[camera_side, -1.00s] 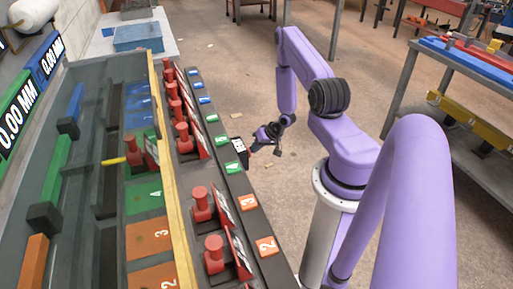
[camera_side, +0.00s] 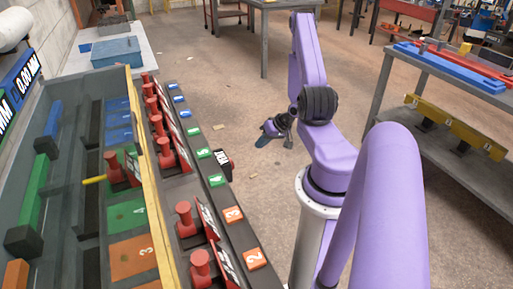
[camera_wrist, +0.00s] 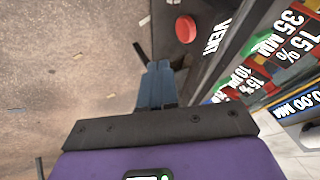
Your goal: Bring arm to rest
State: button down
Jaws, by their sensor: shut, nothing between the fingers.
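My arm is purple with dark joints and stands to the right of the long bench. In the side view my gripper (camera_side: 264,138) hangs over open floor, a little right of the bench's edge and apart from it. In the wrist view my gripper (camera_wrist: 157,68) shows its blue-grey fingers together with nothing between them. The bench's dark rail (camera_side: 221,205) carries numbered tiles, such as the green 4 tile (camera_side: 217,181) and the orange 3 tile (camera_side: 233,214).
Red clamps (camera_side: 186,219) line the bench beside the yellow strip (camera_side: 163,230). A red round button (camera_wrist: 186,29) shows in the wrist view. A blue bin (camera_side: 117,52) stands at the back left. A grey shelf table (camera_side: 463,150) stands at the right.

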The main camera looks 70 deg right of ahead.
jog(key=shift+s+r, duration=0.15)
dwell(0.4)
jog(key=w+a+r+n+g, duration=0.3)
jog(key=w+a+r+n, duration=0.4)
jog(key=w+a, duration=0.15)
jog(key=w+a+r+n+g+h, duration=0.1)
jog(key=a+r+n, duration=0.1)
jog(key=a+r, duration=0.3)
jog(key=a+r+n, duration=0.3)
jog(key=a, duration=0.4)
jog(key=s+a+r+n+g, duration=0.1)
jog(key=s+a+r+n, duration=0.15)
jog(key=a, duration=0.25)
jog(key=s+a+r+n, duration=0.1)
jog(key=s+a+r, duration=0.2)
jog(key=s+a, duration=0.15)
jog(key=s+a+r+n+g, duration=0.1)
jog(key=s+a+r+n, duration=0.1)
jog(key=s, duration=0.4)
jog(key=s+a+r+n+g, duration=0.1)
jog(key=s+a+r+n, duration=0.2)
jog(key=s, duration=0.4)
jog(key=shift+a+y, duration=0.25)
jog(key=shift+y, duration=0.05)
